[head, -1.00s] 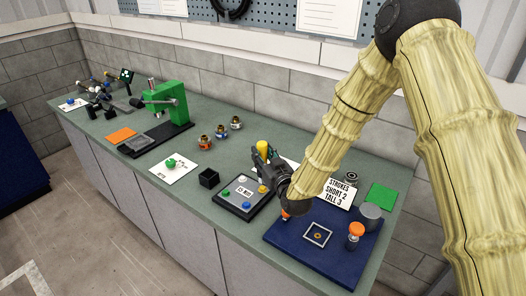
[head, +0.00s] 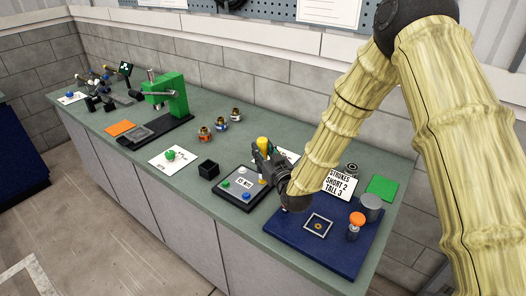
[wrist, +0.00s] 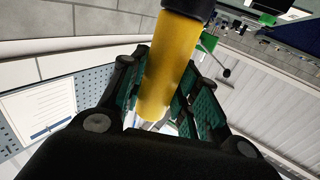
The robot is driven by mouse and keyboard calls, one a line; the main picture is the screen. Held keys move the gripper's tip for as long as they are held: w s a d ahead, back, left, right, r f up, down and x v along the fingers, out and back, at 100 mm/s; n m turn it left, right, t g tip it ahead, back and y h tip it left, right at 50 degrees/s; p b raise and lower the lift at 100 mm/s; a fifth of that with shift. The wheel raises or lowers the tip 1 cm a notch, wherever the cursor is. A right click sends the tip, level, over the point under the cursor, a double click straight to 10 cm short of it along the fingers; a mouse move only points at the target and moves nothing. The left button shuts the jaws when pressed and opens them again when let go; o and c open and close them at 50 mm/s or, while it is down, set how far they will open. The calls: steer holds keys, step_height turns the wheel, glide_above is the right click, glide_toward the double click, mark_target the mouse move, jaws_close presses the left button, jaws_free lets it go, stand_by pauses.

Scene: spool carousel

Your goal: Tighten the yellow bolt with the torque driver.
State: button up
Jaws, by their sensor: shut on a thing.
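My gripper (head: 266,160) is shut on the yellow handle of the torque driver (head: 263,143), which it holds above the right back part of a dark bolt plate (head: 226,200). In the wrist view the yellow handle (wrist: 168,65) lies between the green-padded fingers (wrist: 165,100), with a dark cap at its upper end. The plate carries a label and coloured bolts, among them a green one (head: 225,183) and a blue one (head: 246,197). The yellow bolt (head: 262,182) shows only slightly beside the gripper. The driver's tip is hidden, so I cannot tell whether it touches the bolt.
A blue board (head: 285,236) with a square frame (head: 318,226) and an orange-topped post (head: 357,219) lies to the right. A black box (head: 208,169) stands left of the plate. A green press (head: 168,95) stands farther left. The bench front edge is close.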

steer(key=shift+f, duration=0.3)
stand_by(1.6)
steer(key=shift+r, duration=0.1)
